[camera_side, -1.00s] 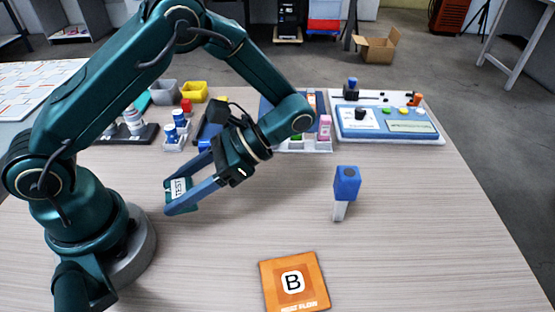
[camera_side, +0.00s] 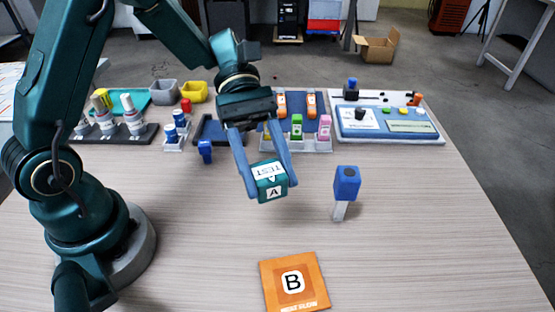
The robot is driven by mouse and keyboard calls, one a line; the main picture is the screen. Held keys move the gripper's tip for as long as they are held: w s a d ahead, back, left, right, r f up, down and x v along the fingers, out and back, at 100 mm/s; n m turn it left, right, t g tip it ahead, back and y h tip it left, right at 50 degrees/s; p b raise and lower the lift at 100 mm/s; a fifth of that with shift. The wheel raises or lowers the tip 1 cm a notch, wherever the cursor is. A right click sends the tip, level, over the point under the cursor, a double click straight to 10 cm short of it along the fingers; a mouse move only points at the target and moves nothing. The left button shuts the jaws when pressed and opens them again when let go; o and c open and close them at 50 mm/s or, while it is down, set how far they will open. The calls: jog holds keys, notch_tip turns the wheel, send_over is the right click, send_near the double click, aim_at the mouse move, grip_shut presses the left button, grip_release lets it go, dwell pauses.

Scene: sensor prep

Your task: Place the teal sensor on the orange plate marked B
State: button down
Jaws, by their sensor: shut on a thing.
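The teal sensor (camera_side: 270,181) is a small block with white labels reading TEST and A. My gripper (camera_side: 269,178) is shut on it, one blue finger on each side, and holds it above the table. The orange plate marked B (camera_side: 294,283) lies flat at the front middle of the table. Its top looks bare. The sensor and gripper are behind the plate and slightly left of it in the picture, clear of it.
A blue-capped upright object (camera_side: 346,190) stands right of my gripper. Behind are a rack of coloured pieces (camera_side: 311,146), a control panel (camera_side: 386,122), a dark bottle holder (camera_side: 112,137) and bins (camera_side: 194,92). The table right of the plate is clear.

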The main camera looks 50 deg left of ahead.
send_over(294, 284)
notch_tip(294, 284, down, 6)
jog(key=shift+a+f, duration=0.1)
jog(key=shift+f, duration=2)
jog(key=shift+c, duration=1.2)
grip_release()
jog(key=shift+f, duration=0.1)
